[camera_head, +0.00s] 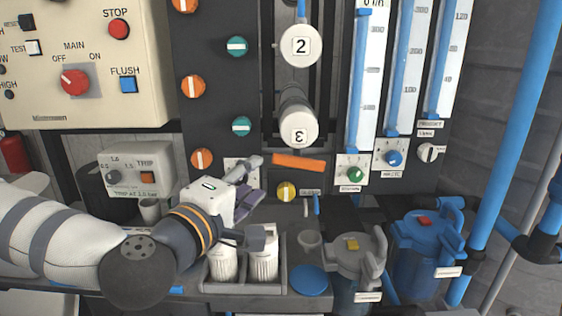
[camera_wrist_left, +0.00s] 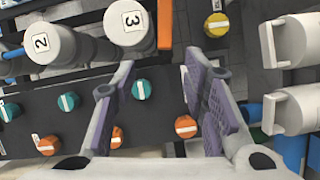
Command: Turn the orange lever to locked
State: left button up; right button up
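The orange lever (camera_head: 298,162) is a flat bar on the dark panel, below the white cylinder marked 3. It lies nearly level in the head view, tilted slightly down to the right. Its orange bar also shows at the top of the left wrist view (camera_wrist_left: 165,25). My left gripper (camera_head: 256,178) is just left of the lever and apart from it. In the left wrist view its two purple-padded fingers (camera_wrist_left: 161,65) are spread, with nothing between them. A white plate behind the gripper is partly hidden. My right gripper is not in view.
A yellow knob (camera_head: 286,191) sits just below the lever. White bottles (camera_head: 264,262) stand in a grey tray beneath the gripper. Orange knobs (camera_head: 202,159) and teal knobs (camera_head: 241,126) are on the panel to the left. Flow tubes (camera_head: 361,90) and filter housings (camera_head: 420,240) are on the right.

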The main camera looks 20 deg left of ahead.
aim_at(279, 160)
pick_arm(q)
jog(key=w, duration=0.3)
jog(key=w+d+f+b, duration=0.1)
jog(key=w, duration=0.7)
jog(key=shift+d+f, duration=0.15)
jog(key=shift+f, duration=0.05)
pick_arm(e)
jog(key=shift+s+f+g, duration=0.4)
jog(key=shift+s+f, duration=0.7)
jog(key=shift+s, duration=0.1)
pick_arm(q)
jog(key=shift+c, duration=0.2)
grip_shut()
